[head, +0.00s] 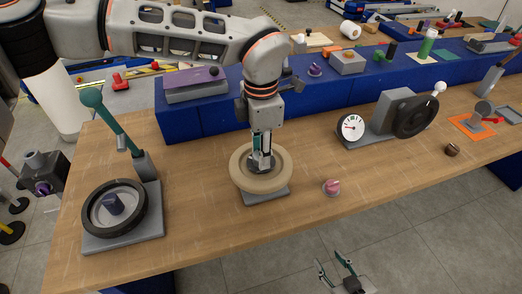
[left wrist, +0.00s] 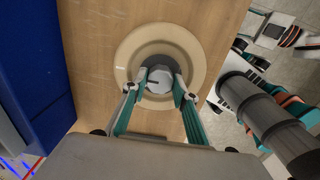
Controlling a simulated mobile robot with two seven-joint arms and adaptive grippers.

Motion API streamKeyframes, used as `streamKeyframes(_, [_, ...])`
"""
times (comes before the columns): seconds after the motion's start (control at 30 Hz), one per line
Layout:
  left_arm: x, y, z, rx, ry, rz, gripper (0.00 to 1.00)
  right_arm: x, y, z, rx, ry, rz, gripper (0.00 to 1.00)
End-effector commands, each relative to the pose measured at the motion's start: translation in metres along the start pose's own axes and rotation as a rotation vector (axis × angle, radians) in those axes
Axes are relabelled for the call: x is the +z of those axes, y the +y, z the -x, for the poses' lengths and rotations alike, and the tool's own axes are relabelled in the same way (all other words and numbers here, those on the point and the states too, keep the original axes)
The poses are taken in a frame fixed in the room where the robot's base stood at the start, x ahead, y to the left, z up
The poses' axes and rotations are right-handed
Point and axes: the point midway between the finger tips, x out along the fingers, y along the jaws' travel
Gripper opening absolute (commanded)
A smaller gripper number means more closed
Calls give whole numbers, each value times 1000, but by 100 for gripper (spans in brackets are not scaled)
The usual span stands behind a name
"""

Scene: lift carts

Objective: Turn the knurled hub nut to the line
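The grey hub nut (left wrist: 160,79) sits at the centre of a cream wheel (left wrist: 199,50) and has a dark mark on its face. A short white line (left wrist: 120,68) is on the wheel's left side in the left wrist view. In the head view the wheel (head: 240,176) lies flat on a grey base on the bench. My left gripper (head: 262,163) points down at the hub and hides most of the nut there. Its teal fingers (left wrist: 160,82) close on the nut's two sides. My right gripper (head: 334,265) is open and empty, low in front of the bench.
A black handwheel (head: 147,211) with a green lever stands at the left. A pink knob (head: 332,187) is right of the cream wheel. A white gauge (head: 352,127) and black wheel (head: 416,116) stand further right. A blue riser (head: 205,122) runs behind.

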Motion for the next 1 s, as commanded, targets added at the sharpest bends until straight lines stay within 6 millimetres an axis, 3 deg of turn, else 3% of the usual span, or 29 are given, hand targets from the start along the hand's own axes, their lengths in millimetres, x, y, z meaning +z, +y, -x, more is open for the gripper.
streamKeyframes(0.37, [0,0,-2,0,-1,77,7,11,-1,-6,0,-4,0,40])
streamKeyframes(1.0, [0,0,-2,-2,1,577,7,44,-7,-22,-4,-16,-4,40])
